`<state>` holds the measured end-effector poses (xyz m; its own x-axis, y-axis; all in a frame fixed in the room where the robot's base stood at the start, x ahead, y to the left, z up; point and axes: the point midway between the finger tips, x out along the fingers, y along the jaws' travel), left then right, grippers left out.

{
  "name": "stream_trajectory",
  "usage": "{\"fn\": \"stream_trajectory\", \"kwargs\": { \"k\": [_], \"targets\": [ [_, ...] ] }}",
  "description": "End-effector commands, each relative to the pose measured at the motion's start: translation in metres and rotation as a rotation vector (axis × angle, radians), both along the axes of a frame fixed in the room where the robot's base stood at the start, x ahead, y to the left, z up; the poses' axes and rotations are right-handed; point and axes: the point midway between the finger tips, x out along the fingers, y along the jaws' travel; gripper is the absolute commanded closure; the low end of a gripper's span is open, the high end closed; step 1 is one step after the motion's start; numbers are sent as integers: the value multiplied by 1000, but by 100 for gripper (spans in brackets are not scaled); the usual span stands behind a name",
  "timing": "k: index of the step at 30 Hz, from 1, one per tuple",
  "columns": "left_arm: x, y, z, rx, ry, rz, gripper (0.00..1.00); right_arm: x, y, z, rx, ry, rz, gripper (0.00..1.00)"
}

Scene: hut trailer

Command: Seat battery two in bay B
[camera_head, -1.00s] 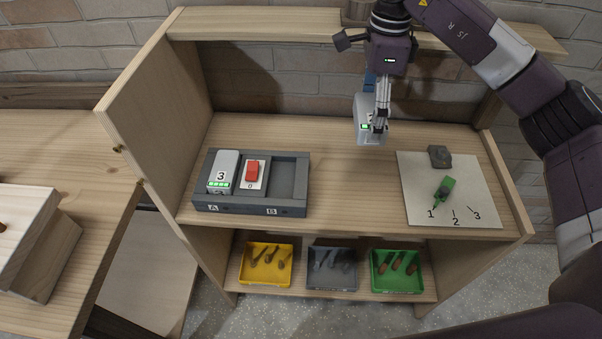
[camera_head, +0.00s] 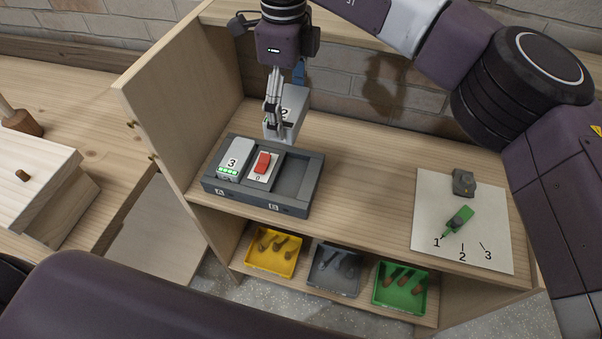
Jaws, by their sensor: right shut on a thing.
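My right gripper (camera_head: 274,124) is shut on a light grey battery (camera_head: 294,108) marked 2, held upright in the air above the back edge of the dark grey holder (camera_head: 262,198). Bay B (camera_head: 292,176) is the empty recess at the holder's right, with label B on its front. Bay A holds a white battery marked 3 (camera_head: 236,158) with green lights. A red switch (camera_head: 262,163) on a white plate marked 0 lies between the bays. The gripper hides part of the held battery. My left gripper is not in view.
A white sheet (camera_head: 430,230) marked 1, 2, 3 at the right bears a green pointer (camera_head: 459,219) aimed at 1 and a grey block (camera_head: 464,182). Yellow (camera_head: 272,271), grey (camera_head: 333,290) and green (camera_head: 400,308) trays sit below. The shelf's wooden side panel (camera_head: 175,110) stands left.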

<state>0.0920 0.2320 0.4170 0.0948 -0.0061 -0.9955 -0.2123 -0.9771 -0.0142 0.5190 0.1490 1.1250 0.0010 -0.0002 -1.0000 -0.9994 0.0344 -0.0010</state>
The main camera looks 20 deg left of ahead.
Motion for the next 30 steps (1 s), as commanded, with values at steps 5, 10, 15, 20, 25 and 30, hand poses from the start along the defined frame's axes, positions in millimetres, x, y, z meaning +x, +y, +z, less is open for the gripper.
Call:
{"fn": "stream_trajectory", "kwargs": {
  "k": [5,10,15,20,25,30],
  "targets": [
    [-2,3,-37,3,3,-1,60,-1,0,-50,-1,3,0,52],
    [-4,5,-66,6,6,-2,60,0,0,-93,0,2,0,52],
    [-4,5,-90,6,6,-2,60,0,0,-132,0,1,0,52],
    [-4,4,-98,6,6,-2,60,0,0,-150,0,0,0,52],
    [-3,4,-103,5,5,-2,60,0,0,-159,0,0,0,52],
    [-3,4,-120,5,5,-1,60,0,0,-187,1,2,0,52]
  ]
}}
